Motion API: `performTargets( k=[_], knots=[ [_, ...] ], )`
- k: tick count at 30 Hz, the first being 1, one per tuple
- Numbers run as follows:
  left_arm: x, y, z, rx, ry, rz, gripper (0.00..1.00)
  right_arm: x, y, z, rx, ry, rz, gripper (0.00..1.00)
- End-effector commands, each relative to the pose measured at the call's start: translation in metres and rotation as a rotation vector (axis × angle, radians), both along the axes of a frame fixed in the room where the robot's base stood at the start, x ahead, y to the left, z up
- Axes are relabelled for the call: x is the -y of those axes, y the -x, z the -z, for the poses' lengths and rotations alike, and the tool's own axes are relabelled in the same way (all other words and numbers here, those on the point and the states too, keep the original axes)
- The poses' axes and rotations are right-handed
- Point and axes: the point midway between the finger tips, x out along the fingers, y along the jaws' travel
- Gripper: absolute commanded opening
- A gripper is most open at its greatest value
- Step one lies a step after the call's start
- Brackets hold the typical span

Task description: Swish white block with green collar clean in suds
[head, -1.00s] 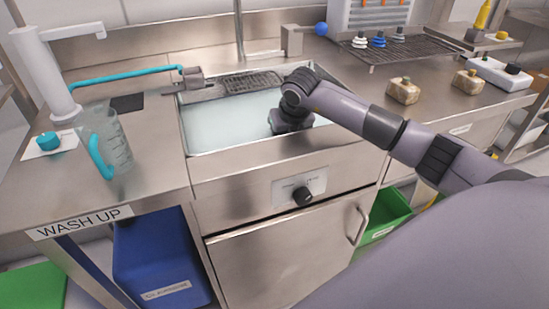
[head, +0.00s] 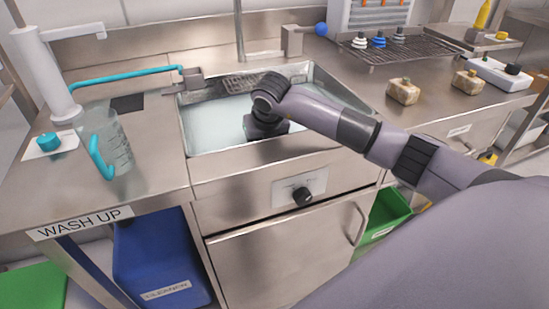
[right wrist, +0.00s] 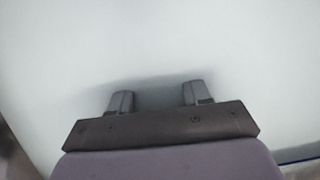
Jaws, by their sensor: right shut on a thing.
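The suds fill the sink (head: 205,125) as a pale, milky surface. My right gripper (head: 265,130) is down at this surface, near the sink's front wall. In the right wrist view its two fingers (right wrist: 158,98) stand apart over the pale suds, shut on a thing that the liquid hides. I cannot see a collar or the held thing's colour. Two stained beige blocks (head: 403,91) (head: 467,83) stand on the counter to the right; I cannot tell their collar colours for certain. My left gripper is not in view.
A clear jug (head: 118,150) with a teal handle stands left of the sink, near a white tap column (head: 48,75). A wire rack (head: 410,50) with several small ringed pieces and a white tray (head: 498,74) are at the right. The sink's rim surrounds my gripper.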

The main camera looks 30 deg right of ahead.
Motion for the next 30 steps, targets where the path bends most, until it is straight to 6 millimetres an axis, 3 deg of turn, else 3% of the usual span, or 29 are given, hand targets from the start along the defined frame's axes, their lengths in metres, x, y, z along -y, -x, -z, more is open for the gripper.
performTargets(
  k=[11,30],
  knots=[
    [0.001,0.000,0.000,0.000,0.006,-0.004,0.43,0.004,0.001,0.000,0.001,0.000,0.002,0.14],
    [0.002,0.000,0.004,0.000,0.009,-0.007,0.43,0.056,0.013,0.000,0.001,0.001,0.001,0.14]
  ],
)
